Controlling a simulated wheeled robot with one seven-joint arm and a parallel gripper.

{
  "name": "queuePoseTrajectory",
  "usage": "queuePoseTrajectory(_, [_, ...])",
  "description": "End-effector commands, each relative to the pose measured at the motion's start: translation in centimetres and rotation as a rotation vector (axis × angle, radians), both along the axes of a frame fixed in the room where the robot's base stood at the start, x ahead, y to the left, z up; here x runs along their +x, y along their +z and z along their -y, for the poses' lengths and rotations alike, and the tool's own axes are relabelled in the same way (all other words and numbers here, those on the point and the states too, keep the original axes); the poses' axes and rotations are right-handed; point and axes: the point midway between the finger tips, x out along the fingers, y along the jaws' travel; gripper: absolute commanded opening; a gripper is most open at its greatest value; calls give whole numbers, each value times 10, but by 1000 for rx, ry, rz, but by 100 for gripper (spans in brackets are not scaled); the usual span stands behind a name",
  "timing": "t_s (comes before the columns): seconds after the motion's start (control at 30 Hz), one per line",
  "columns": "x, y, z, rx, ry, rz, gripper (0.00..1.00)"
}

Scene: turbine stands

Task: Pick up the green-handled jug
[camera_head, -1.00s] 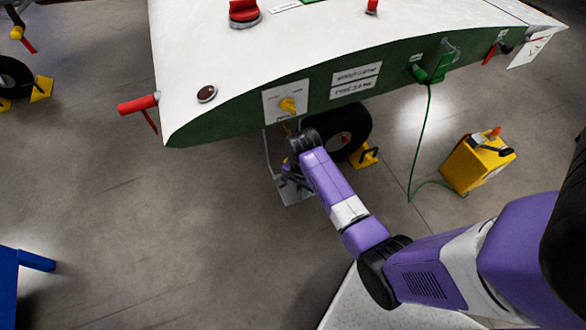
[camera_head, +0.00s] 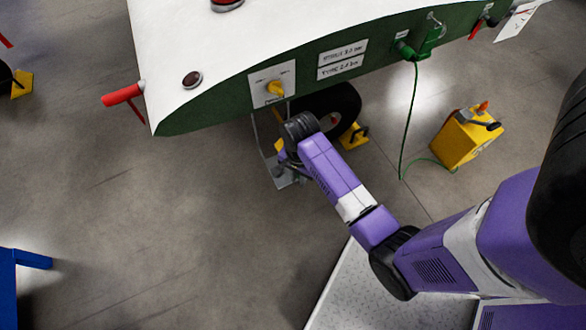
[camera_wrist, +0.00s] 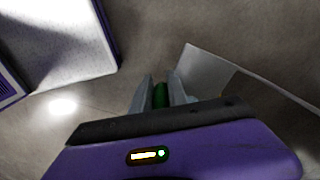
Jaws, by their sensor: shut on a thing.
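My gripper (camera_wrist: 160,90) is shut on a green part, the green handle (camera_wrist: 160,96), which shows as a narrow strip between the two grey fingers in the wrist view. The jug's body cannot be made out there. In the head view my gripper (camera_head: 284,168) is below the green wing edge, mostly hidden by my purple wrist. The jug cannot be told apart there.
A wheel (camera_head: 338,104) with yellow chocks (camera_head: 353,136) stands behind. A yellow box (camera_head: 467,138) with a green cable is at right.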

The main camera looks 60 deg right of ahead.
Motion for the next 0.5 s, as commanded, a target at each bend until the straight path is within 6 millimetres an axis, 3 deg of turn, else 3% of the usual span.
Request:
queuePoseTrajectory(0.2, [-53,0,-34,0,2,-4,0])
queuePoseTrajectory(0.5, [-101,0,-68,0,1,-1,0])
